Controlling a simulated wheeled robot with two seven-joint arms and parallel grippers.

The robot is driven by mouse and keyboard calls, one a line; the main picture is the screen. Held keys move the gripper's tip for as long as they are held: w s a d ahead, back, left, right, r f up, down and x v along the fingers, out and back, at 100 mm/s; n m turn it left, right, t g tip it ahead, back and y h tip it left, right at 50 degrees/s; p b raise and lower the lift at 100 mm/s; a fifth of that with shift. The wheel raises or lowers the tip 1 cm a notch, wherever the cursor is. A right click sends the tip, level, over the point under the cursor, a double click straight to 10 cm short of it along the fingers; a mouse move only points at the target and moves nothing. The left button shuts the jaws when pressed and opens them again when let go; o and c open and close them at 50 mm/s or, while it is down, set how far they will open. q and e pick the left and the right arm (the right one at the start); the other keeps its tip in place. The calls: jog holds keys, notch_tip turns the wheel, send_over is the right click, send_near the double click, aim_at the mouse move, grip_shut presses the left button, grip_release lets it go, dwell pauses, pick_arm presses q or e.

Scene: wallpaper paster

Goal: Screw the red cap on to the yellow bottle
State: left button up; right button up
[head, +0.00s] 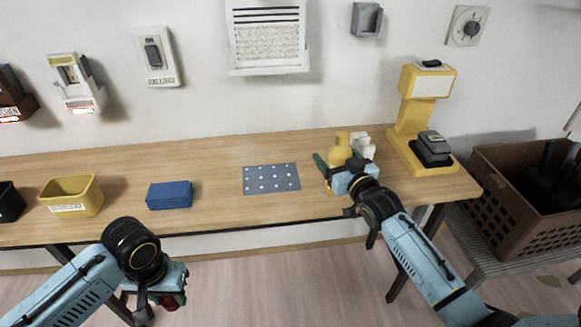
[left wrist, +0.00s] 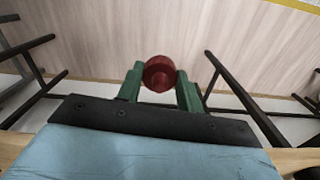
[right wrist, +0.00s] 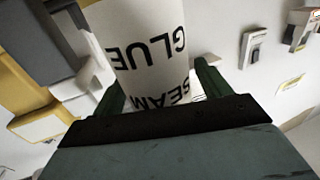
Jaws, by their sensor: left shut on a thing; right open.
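The yellow bottle (head: 340,152) stands on the table towards its right side. In the right wrist view its white label (right wrist: 145,40) reads "SEAM GLUE". My right gripper (head: 340,170) is at the bottle; its green fingers are open on either side of the label. Whether they touch the bottle I cannot tell. The red cap (left wrist: 159,73) is between the green fingertips of my left gripper (left wrist: 160,84), which is shut on it. In the head view the cap (head: 170,303) shows low at the left, in front of the table edge, partly hidden by the gripper.
White containers (head: 363,145) stand right behind the bottle. A yellow machine (head: 416,110) stands further right. A dotted grey mat (head: 271,179), a blue block (head: 170,195) and a yellow bin (head: 72,196) lie to the left. A brown crate (head: 500,200) stands off the table's right end.

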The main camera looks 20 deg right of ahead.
jog(key=shift+w, duration=0.1)
